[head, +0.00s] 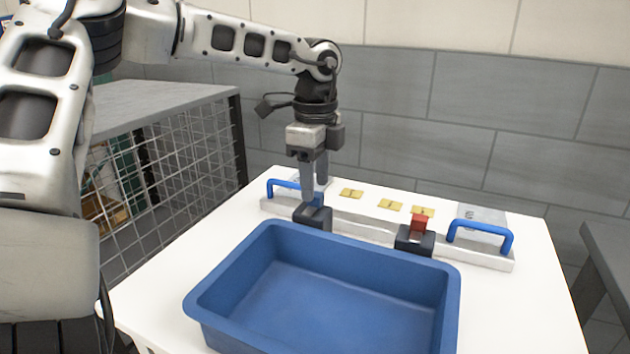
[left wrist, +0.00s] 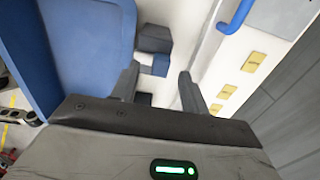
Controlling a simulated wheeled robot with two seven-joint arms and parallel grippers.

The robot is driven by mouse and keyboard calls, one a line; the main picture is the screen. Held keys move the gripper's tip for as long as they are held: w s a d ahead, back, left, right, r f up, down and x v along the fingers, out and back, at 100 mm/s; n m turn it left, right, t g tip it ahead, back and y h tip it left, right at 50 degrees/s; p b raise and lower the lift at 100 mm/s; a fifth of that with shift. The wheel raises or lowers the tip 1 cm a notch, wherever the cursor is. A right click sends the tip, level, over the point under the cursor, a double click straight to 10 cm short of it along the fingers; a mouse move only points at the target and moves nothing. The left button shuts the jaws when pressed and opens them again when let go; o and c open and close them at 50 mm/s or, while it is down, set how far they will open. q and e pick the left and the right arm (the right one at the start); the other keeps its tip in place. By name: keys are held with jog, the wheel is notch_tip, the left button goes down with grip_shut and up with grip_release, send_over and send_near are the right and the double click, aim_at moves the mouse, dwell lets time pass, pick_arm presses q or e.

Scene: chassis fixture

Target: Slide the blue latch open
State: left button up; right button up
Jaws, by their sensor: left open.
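The blue latch (head: 319,199) is mostly hidden behind my left gripper's fingers in the head view. In the left wrist view the blue latch (left wrist: 161,66) shows as a small blue block beside a dark block, between the open fingertips. Its dark housing (head: 313,218) stands at the left part of the pale rail. My left gripper (head: 314,193) points down over the latch with its fingers apart, holding nothing that I can see. Whether a finger touches the latch, I cannot tell. My right gripper is in neither view.
A red latch (head: 419,222) sits on a second dark housing (head: 414,241) to the right. Blue handles (head: 480,229) rise at both rail ends. A large blue bin (head: 322,237) stands in front. Yellow plates (head: 390,204) lie behind the rail. A mesh cage (head: 178,150) is at left.

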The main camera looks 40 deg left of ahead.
pick_arm(q)
jog(key=shift+r+p, duration=0.95)
jog(key=shift+r, duration=1.2)
jog(key=shift+s+f, duration=0.1)
